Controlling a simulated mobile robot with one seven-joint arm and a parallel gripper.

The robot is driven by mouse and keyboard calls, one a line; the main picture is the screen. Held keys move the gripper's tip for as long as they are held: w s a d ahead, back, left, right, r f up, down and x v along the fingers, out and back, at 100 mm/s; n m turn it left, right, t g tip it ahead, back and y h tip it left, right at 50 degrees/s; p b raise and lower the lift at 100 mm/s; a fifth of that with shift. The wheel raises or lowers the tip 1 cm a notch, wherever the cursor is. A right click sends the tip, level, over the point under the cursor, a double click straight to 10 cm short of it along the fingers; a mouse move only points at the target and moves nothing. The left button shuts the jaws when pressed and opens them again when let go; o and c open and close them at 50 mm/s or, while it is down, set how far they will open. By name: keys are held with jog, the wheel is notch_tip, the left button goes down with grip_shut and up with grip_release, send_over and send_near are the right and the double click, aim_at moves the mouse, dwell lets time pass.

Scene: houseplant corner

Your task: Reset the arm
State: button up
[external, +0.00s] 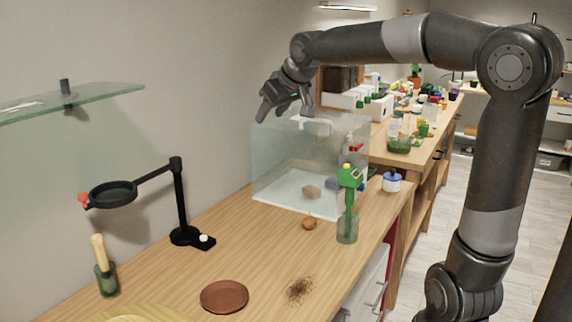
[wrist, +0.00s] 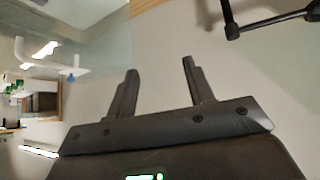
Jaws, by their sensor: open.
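My gripper (external: 285,103) is raised in the air in the external view, near the upper left edge of a clear glass box (external: 270,165) on the wooden counter. In the wrist view my gripper (wrist: 158,82) shows two dark fingers spread apart with nothing between them. Behind the fingers is plain wall. Whether the gripper touches the box cannot be told. My arm reaches across from the right, bent high over the counter.
The glass box has a white handle (external: 312,124) on top. A black stand with a ring (external: 113,194), a glass shelf (external: 70,101), a brown saucer (external: 224,297) and a green-topped bottle (external: 348,205) are nearby. The counter (external: 265,262) has bare room in the middle.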

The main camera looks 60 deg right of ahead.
jog(key=s+a+f+n+g+y, duration=0.15)
jog(key=s+a+f, duration=0.25)
jog(key=s+a, duration=0.6)
jog(key=s+a+f, duration=0.1)
jog(key=s+f, duration=0.3)
jog(key=s, duration=0.4)
jog(key=s+a+f+n+y, duration=0.1)
jog(key=s+a+f, duration=0.1)
jog(key=s+f, duration=0.2)
jog(key=s, duration=0.3)
jog(key=shift+s+f, duration=0.2)
jog(key=shift+s, duration=0.15)
jog(key=shift+a+n+g+y, duration=0.1)
jog(key=shift+n+g+y, duration=0.15)
dwell(0.4)
